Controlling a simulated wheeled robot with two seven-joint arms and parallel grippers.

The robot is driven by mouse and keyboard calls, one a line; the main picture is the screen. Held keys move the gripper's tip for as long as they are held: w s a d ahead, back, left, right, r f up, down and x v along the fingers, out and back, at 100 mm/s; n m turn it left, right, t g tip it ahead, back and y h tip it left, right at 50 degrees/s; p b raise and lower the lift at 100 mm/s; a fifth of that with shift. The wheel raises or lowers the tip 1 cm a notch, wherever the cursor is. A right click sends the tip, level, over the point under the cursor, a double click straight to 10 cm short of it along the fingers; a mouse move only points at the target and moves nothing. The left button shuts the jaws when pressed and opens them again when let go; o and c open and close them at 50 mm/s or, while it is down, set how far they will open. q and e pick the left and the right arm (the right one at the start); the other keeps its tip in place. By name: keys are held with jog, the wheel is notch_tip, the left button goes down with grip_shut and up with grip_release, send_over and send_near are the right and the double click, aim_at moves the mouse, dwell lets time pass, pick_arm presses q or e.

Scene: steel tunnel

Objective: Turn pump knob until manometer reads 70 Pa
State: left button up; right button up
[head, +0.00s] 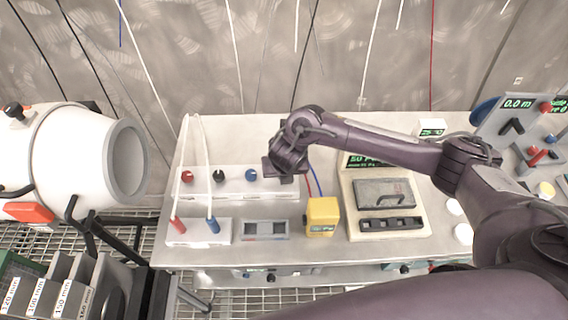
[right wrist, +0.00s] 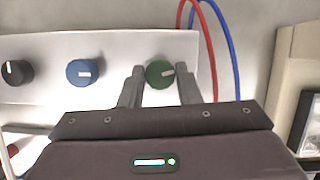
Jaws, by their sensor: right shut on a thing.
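My right gripper (head: 285,168) is over the right end of a white knob panel (head: 228,187). In the right wrist view its fingers (right wrist: 160,74) stand on either side of a green knob (right wrist: 160,74) with a pale pointer mark, shut on it. In the head view the gripper hides this knob. A cream instrument (head: 390,231) stands to the right, with a green-lit display (head: 362,161). The display seems to read 50 followed by a P; my arm covers part of it. My left gripper is not in view.
Red (head: 187,177), black (head: 219,176) and blue (head: 251,174) knobs line the panel. A yellow device (head: 322,217) with red and blue cables stands close by. A white cylinder (head: 90,155) is at left, a sloped control panel (head: 520,130) at right.

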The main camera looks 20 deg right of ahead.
jog(key=m+h+p, duration=0.1)
jog(key=m+p, duration=0.1)
jog(key=m+g+p, duration=0.1)
jog(key=m+p, duration=0.2)
jog(key=m+h+p, duration=0.1)
jog(key=m+p, duration=0.1)
jog(key=shift+w+a+r+h+p, duration=0.1)
jog(key=shift+a+r+h+p, duration=0.1)
jog(key=shift+r+h+p, duration=0.15)
jog(key=m+p, duration=0.1)
jog(key=m+g+p, duration=0.1)
jog(key=m, duration=0.1)
jog(key=shift+w+f+m+h, duration=0.1)
jog(key=shift+f+m+h, duration=0.05)
jog(key=shift+m+h, duration=0.2)
jog(key=shift+w+f+m+g+p, duration=0.1)
jog(key=shift+m+g+p, duration=0.55)
jog(key=shift+m, duration=0.5)
jog(key=o, duration=1)
jog(key=shift+c, duration=0.2)
jog(key=shift+f, duration=0.1)
jog(key=p+v, duration=0.1)
jog(key=v, duration=0.7)
jog(key=shift+p, duration=0.3)
jog(key=shift+f, duration=0.1)
